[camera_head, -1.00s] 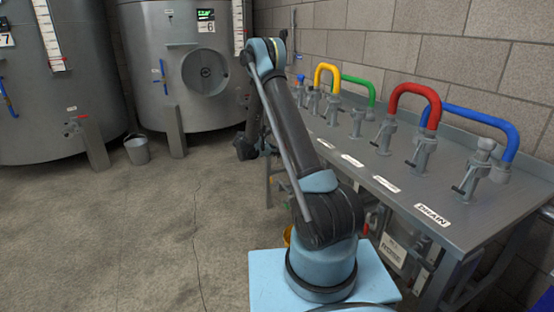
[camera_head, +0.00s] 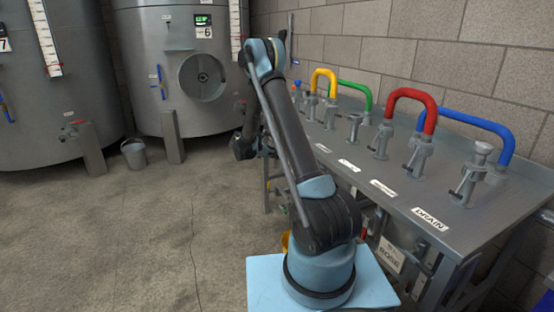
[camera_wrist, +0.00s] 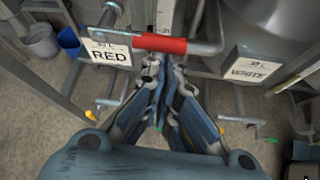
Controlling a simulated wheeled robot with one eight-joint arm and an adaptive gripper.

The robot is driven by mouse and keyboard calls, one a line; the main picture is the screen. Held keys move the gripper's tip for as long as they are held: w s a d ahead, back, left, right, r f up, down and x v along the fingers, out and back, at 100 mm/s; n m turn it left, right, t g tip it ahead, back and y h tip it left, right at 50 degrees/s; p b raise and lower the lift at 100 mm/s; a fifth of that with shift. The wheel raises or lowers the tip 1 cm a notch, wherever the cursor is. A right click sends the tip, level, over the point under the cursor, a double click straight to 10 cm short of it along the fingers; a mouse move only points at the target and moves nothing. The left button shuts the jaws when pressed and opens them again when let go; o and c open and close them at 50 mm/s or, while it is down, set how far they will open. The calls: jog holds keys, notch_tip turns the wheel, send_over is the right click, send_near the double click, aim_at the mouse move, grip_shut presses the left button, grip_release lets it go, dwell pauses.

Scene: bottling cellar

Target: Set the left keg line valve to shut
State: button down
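In the wrist view a red sleeve (camera_wrist: 160,43) sits on a grey metal bar, next to a card marked RED (camera_wrist: 110,53). A card marked WHITE (camera_wrist: 248,68) hangs to the right. I cannot tell which part is the left keg line valve or how it is set. My gripper (camera_wrist: 165,70) points toward the red sleeve, its fingertips below it in the picture. The fingers converge and nothing is clearly held; their gap is unclear.
A metal bench (camera_head: 400,200) with coloured hoses and several valves runs along the right wall. Tanks (camera_head: 180,70) stand at the back left with a grey bucket (camera_head: 134,153). Below the bench hangs a card (camera_head: 391,254). The floor at left is clear.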

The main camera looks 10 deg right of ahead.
jog(key=shift+f, duration=0.1)
notch_tip(320, 180, down, 4)
jog(key=w+a+v, duration=0.1)
jog(key=v, duration=1)
jog(key=w+d+f, duration=0.2)
jog(key=w+d, duration=0.1)
jog(key=d, duration=0.6)
jog(key=shift+d+n, duration=0.3)
jog(key=shift+d, duration=0.05)
jog(key=shift+r, duration=0.1)
dwell(0.4)
jog(key=shift+d+r, duration=0.15)
jog(key=shift+r, duration=0.45)
